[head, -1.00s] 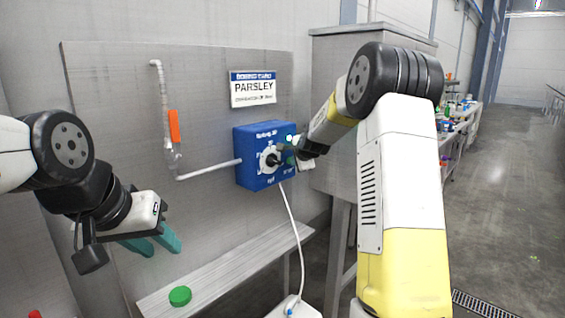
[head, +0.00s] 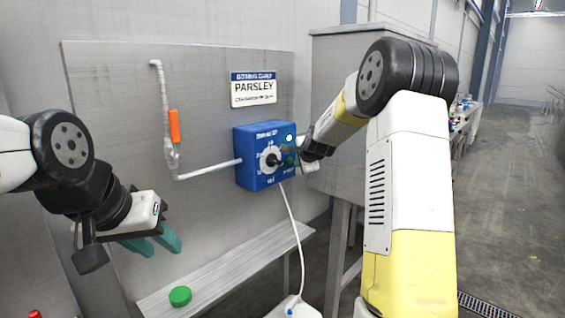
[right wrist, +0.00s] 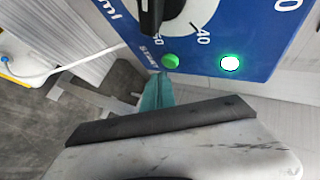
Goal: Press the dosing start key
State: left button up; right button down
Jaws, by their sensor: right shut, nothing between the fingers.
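The blue dosing box (head: 250,165) is mounted on the grey panel, with a black dial knob (head: 273,160) on its face. The green start key (right wrist: 171,61) is below the dial in the right wrist view, beside a brightly lit lamp (right wrist: 230,63). The lamp also glows in the head view (head: 289,138). My right gripper (right wrist: 157,92) is shut and empty, its teal fingertips just below the start key in the right wrist view. I cannot tell whether they touch it. My left gripper (head: 158,243) is open and empty, away from the box at the left.
A pipe with an orange-handled valve (head: 174,126) runs into the box's left side. A PARSLEY sign (head: 253,88) hangs above. A green round cap (head: 180,296) lies on the shelf (head: 225,270) below. A white hose (head: 291,225) hangs from the box.

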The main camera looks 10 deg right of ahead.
jog(key=s+d, duration=0.1)
jog(key=s, duration=0.1)
jog(key=s+d, duration=0.2)
dwell(0.3)
dwell(0.6)
jog(key=s+a+r+n+g, duration=0.1)
jog(key=s+a+r+n, duration=0.2)
jog(key=s, duration=0.7)
jog(key=s+a+r+n+g+y, duration=0.1)
jog(key=s+a+n, duration=0.1)
jog(key=s+n, duration=0.5)
jog(key=s+a+r+n+g, duration=0.2)
jog(key=s+a+r, duration=0.1)
jog(key=s, duration=0.9)
jog(key=s+f+n, duration=0.2)
jog(key=s, duration=0.4)
jog(key=s+f+n+g, duration=0.1)
jog(key=s+n, duration=0.1)
jog(key=s, duration=0.5)
jog(key=shift+a+f+n, duration=0.3)
jog(key=shift+f, duration=0.05)
